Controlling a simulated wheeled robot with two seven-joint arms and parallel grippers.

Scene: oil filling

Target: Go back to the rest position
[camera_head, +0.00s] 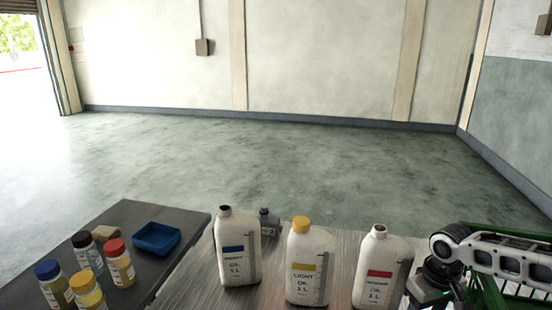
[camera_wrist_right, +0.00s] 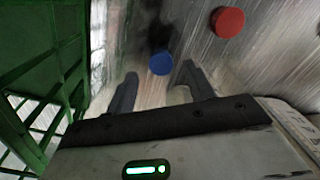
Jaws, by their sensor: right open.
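My right arm comes in at the right edge of the head view, and its gripper is mostly cut off or hidden there. In the right wrist view my right gripper (camera_wrist_right: 160,85) is open, its two dark fingers apart with nothing between them. A blue cap (camera_wrist_right: 161,62) lies on the table beyond the fingertips, and a red cap (camera_wrist_right: 228,21) lies to its upper right. The blue-label bottle (camera_head: 237,255) and the red-label bottle (camera_head: 380,272) stand upright without caps. The yellow-label bottle (camera_head: 310,265) has its yellow cap on. My left gripper is out of view.
A green frame (camera_wrist_right: 40,70) stands beside the right gripper; it shows at the head view's right edge (camera_head: 500,232). A dark table (camera_head: 135,215) at left holds a blue tray (camera_head: 157,238) and several small capped bottles (camera_head: 88,290). The floor beyond is clear.

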